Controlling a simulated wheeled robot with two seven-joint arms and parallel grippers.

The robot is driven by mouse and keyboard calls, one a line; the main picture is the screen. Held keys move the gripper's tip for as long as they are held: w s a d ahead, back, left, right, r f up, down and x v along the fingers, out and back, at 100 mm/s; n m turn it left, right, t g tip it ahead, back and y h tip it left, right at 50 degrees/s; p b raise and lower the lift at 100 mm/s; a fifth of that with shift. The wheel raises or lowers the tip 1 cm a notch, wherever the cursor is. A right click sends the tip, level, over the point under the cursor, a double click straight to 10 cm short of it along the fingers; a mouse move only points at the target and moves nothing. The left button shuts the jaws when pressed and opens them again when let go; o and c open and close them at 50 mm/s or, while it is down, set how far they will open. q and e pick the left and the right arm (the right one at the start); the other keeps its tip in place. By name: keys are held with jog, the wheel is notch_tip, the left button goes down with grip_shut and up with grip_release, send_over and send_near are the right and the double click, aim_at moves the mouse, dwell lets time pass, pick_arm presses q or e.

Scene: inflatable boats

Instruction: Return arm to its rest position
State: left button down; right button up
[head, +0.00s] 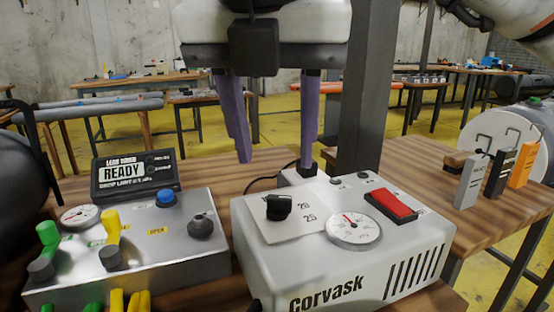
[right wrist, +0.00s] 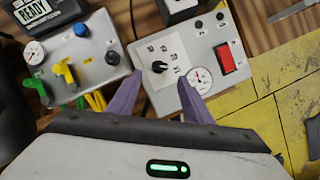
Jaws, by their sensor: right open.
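My right gripper (head: 275,164) hangs from the top middle of the head view, its two purple fingers pointing down and spread apart with nothing between them. It is above the back of the white Corvask pump box (head: 270,245). In the right wrist view the open fingers (right wrist: 160,78) point towards the box's black knob (right wrist: 159,67), and I see no contact. The box also carries a red switch (head: 391,205) and a round gauge (head: 354,230). My left gripper is not in view.
A silver control box (head: 150,265) with green and yellow valve levers stands at left, with a READY display (head: 130,175) behind it. Grey, black and orange tagged hooks (head: 497,172) stand at right. A dark post (head: 367,90) rises behind the pump box. Bare wooden tabletop (head: 420,185) shows between.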

jog(key=shift+v, duration=1)
